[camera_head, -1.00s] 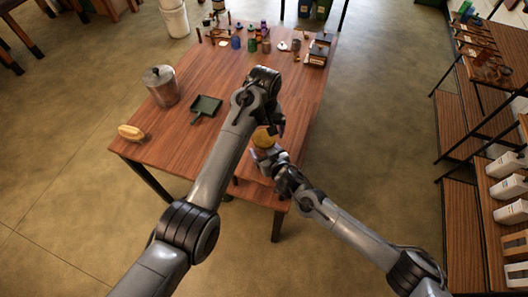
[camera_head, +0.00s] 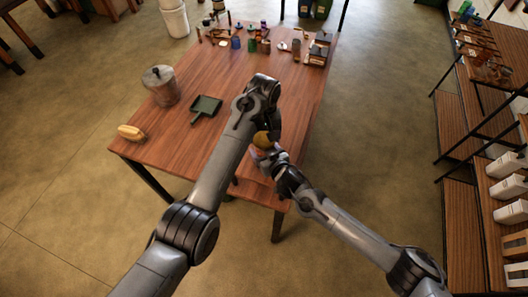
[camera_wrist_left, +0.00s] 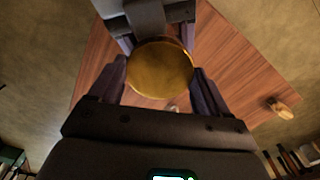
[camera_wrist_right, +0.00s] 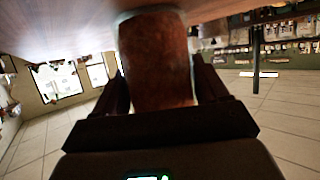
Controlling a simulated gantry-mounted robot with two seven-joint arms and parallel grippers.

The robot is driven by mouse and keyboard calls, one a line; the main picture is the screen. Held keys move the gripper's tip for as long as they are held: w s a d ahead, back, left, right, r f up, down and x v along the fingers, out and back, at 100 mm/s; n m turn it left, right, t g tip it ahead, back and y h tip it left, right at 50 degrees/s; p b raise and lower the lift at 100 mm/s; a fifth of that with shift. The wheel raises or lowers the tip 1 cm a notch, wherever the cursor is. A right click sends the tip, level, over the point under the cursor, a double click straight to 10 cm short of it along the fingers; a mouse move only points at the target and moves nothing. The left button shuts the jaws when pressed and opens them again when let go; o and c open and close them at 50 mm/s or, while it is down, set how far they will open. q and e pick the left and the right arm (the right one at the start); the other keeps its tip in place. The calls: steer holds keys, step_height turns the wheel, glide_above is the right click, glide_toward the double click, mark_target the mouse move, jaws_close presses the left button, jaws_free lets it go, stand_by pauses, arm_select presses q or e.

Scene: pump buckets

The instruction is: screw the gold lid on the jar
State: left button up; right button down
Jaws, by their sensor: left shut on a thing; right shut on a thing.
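The round gold lid (camera_head: 264,140) is in front of the near right part of the table. In the left wrist view the lid (camera_wrist_left: 160,68) lies between the purple fingers of my left gripper (camera_wrist_left: 160,85), which is shut on it. The reddish-brown jar (camera_wrist_right: 155,60) fills the middle of the right wrist view, between the dark fingers of my right gripper (camera_wrist_right: 160,95), shut on it. In the head view my right gripper (camera_head: 266,156) is just below the lid. The jar is mostly hidden there, and I cannot tell whether the lid touches its rim.
The wooden table (camera_head: 170,132) holds a metal canister (camera_head: 160,86), a dark green dustpan (camera_head: 205,107) and a yellow brush (camera_head: 131,132). Several small jars and boxes stand along its far edge. Shelves (camera_head: 480,120) stand at the right. The table's left middle is mostly clear.

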arm_select(q)
steer(key=shift+m, duration=0.8)
steer(key=o, duration=1.1)
steer(key=shift+r, duration=0.1)
step_height(320, 180, up, 12)
arm_select(e)
jaws_free()
